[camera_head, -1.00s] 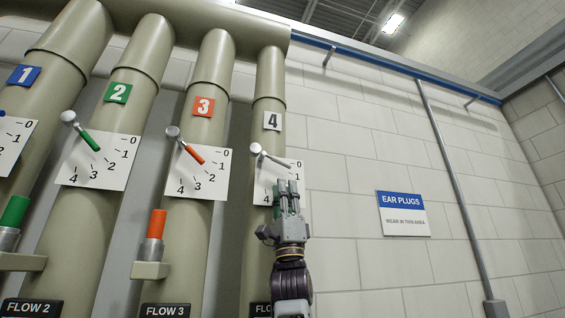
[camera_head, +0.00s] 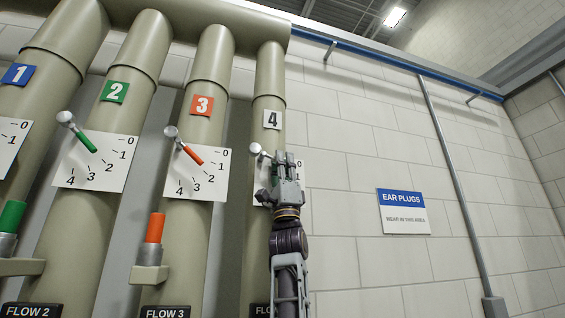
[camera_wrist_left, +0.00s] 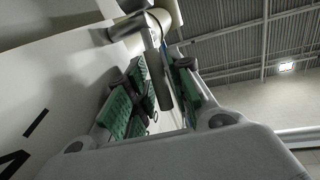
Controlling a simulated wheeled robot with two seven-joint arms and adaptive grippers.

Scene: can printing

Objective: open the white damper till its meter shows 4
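The white damper's round pivot knob (camera_head: 255,149) sits on the fourth pipe, below the tag marked 4 (camera_head: 273,119). My left gripper (camera_head: 287,168) is over the plate, just right of the knob, and hides the lever there. In the left wrist view the lever (camera_wrist_left: 162,88) lies between the green-padded fingers, with gaps seeming to show beside it. The gripper looks open around it; contact cannot be told. My right gripper is not in view.
The orange lever (camera_head: 192,154) on pipe 3 and the green lever (camera_head: 87,142) on pipe 2 stand to the left, with their own scale plates. An orange-topped post (camera_head: 155,228) juts out at lower left. The wall right of my arm is clear, with an ear plugs sign (camera_head: 403,212).

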